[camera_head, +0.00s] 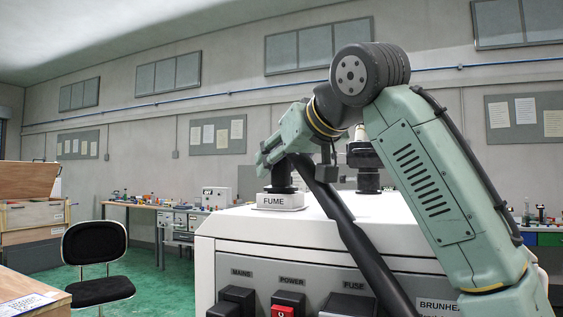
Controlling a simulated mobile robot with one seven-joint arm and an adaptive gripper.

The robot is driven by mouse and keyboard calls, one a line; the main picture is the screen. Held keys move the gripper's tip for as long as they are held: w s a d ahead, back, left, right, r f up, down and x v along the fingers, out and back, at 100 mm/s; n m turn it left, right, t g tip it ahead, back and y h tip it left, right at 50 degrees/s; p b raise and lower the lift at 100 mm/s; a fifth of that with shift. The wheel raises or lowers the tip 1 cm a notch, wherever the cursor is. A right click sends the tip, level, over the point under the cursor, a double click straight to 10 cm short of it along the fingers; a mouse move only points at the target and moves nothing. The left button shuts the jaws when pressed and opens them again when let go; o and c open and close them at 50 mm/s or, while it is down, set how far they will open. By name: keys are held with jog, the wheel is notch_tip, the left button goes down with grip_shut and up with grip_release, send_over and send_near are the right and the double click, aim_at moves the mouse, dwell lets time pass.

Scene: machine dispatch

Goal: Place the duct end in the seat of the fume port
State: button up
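The white machine (225,232) fills the lower middle of the view. A label reading FUME (274,202) stands on its top near the left. A dark, short cylindrical part (282,178) rises right behind that label; I cannot tell whether it is the fume port alone or also the duct end. A black duct (345,222) runs from just under my gripper down across the machine's front. My gripper (266,160) is directly above the dark part, at or very near it. The arm's wrist hides the fingers' grip, and the port's seat is hidden.
Another dark fitting (368,181) stands on the machine's top behind my arm. MAINS, POWER and FUSE blocks, including a red switch (286,305), are on the front. A black chair (97,265), wooden crates (32,212) and a workbench (177,217) stand to the left.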

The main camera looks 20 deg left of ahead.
jog(key=shift+r, duration=0.2)
jog(key=b+v, duration=0.1)
jog(key=v, duration=1.1)
jog(key=shift+b, duration=0.35)
jog(key=shift+a+f, duration=0.1)
